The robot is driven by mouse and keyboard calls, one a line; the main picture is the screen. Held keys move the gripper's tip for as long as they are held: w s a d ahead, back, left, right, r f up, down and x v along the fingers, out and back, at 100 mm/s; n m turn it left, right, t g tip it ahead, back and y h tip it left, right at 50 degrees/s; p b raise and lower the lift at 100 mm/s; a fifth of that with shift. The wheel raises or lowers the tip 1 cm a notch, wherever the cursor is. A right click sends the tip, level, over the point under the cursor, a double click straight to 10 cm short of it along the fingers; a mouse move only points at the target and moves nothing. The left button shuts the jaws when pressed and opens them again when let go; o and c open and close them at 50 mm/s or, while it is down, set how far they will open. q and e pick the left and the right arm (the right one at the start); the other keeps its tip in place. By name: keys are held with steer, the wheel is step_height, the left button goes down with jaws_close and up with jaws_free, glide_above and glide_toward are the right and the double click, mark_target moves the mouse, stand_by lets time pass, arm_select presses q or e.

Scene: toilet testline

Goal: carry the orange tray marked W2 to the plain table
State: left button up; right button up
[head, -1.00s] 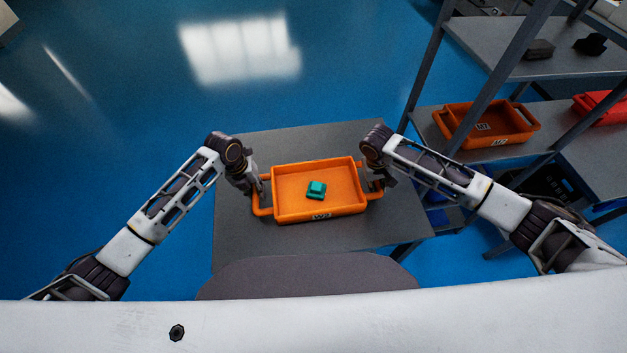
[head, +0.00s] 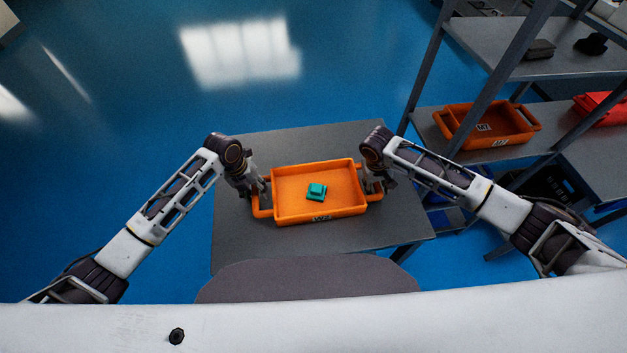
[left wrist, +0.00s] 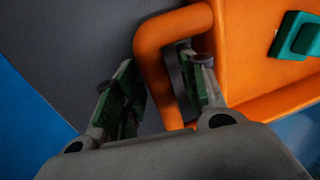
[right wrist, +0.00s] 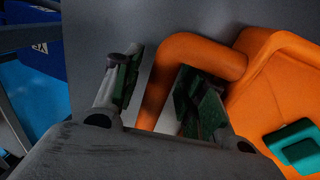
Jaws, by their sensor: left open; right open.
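The orange tray (head: 290,208) rests on a grey table (head: 240,238) in front of me, with a teal part (head: 316,192) lying in it. The label on its front wall is too small to read surely. My left gripper (head: 259,190) is open at the tray's left handle; in the left wrist view its fingers (left wrist: 160,92) stand either side of the handle bar (left wrist: 152,62). My right gripper (head: 374,185) is open at the right handle; in the right wrist view its fingers (right wrist: 158,92) stand either side of that bar (right wrist: 205,50). Neither grips the tray.
A shelf rack (head: 425,75) stands close on the right. It holds another orange tray (head: 520,128) marked M7 and a red bin (head: 603,108). A rounded dark grey surface (head: 305,278) lies nearest me. Blue floor is open to the left and behind the table.

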arm_select(q)
step_height(320, 180, up, 11)
steer(key=a, duration=0.2)
steer(key=shift+r, duration=0.2)
steer(key=shift+s, duration=0.1)
arm_select(e)
steer(key=shift+r, duration=0.1)
stand_by(0.4)
steer(key=v, duration=1.2)
arm_select(q)
steer(key=shift+s+f, duration=0.1)
arm_select(e)
steer(key=shift+s, duration=0.15)
stand_by(0.5)
